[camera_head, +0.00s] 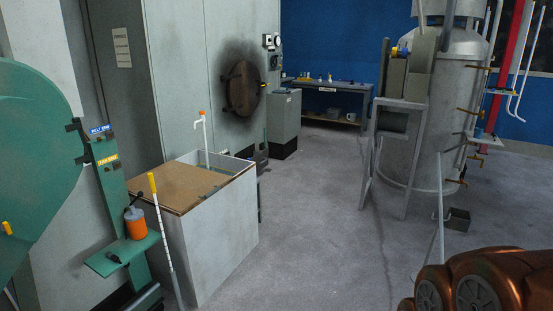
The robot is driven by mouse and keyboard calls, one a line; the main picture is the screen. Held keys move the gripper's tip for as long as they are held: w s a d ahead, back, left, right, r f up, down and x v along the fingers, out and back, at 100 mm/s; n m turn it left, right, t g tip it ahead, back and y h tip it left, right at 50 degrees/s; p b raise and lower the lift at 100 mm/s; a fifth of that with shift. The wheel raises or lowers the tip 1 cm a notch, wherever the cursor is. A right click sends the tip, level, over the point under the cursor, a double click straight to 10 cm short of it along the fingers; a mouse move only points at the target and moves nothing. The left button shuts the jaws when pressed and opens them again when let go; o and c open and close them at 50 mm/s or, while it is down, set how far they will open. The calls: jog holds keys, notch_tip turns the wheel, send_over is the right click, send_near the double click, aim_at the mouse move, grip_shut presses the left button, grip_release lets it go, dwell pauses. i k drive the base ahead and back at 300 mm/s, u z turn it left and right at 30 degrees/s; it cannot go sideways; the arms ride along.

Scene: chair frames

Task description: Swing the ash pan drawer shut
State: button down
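I cannot pick out an ash pan drawer for certain. A round rusty-brown hatch (242,88) sits on the grey furnace wall (199,60), with dark soot around it, and it looks closed. Low below it is a small dark fitting (261,157), partly hidden by the large grey box (222,235); it is too small to tell what it is. My gripper is not in view. A copper-coloured jointed part with grey round caps at the bottom right looks like my arm.
The grey box has a brown board top (180,184). A green stand (112,190) with an orange jar (135,223) is at left. A grey cabinet (283,115), a back bench (330,84) and a silver tank (440,115) stand farther off. The middle floor (320,215) is clear.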

aim_at(262, 158)
jog(key=i, duration=7.45)
jog(key=u, duration=1.9)
jog(key=i, duration=1)
jog(key=z, duration=0.85)
